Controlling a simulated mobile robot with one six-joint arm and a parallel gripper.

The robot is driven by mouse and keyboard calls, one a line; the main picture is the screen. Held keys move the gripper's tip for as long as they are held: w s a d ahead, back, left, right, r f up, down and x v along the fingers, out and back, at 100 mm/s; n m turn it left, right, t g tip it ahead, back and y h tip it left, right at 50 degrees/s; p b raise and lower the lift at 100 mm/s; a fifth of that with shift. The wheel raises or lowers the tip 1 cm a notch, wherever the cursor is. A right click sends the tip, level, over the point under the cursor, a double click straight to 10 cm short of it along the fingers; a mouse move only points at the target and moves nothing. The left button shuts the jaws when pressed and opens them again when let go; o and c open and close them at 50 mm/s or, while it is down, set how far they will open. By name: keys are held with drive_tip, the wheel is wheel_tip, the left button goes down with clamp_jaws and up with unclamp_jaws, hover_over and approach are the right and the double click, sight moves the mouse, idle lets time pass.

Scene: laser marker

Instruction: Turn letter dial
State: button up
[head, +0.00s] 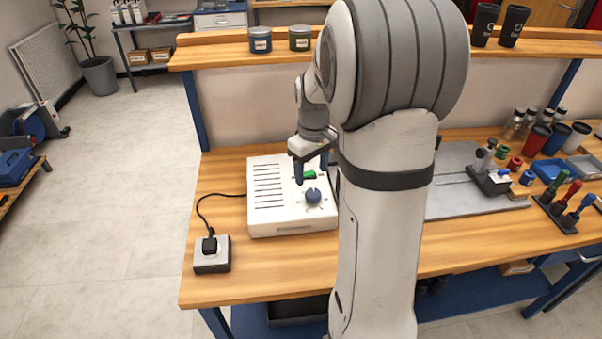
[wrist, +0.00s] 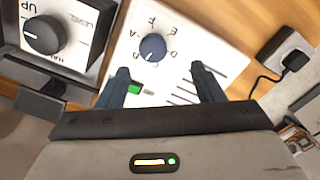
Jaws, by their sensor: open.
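The letter dial (head: 313,196) is a round blue knob on the front right part of a white box (head: 290,229). In the wrist view the dial (wrist: 153,47) has letters around it, and a light mark shows on its lower part. My gripper (head: 298,180) is over the box, just left of and behind the dial in the head view. In the wrist view my gripper (wrist: 160,74) has its two dark fingers spread wide with nothing between them. The dial lies beyond the fingertips, between their lines, and appears untouched.
A green switch (wrist: 134,89) sits by one finger. A black knob (wrist: 44,35) on a panel marked LEVEL is at the wrist view's left. A plug sits in a socket block (head: 211,255), its cable running to the box. Bench wood around that block is clear.

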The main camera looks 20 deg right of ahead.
sight(313, 192)
drive_tip(key=shift+w+d+f, duration=0.35)
drive_tip(key=shift+d+f, duration=0.2)
drive_tip(key=shift+f, duration=0.1)
wheel_tip(313, 192, down, 7)
drive_tip(key=shift+f, duration=0.15)
drive_tip(key=c, duration=1)
drive_tip(key=shift+o, duration=0.2)
drive_tip(key=m, duration=0.3)
drive_tip(key=shift+b, duration=0.35)
drive_tip(key=o, duration=1)
drive_tip(key=shift+c, duration=0.2)
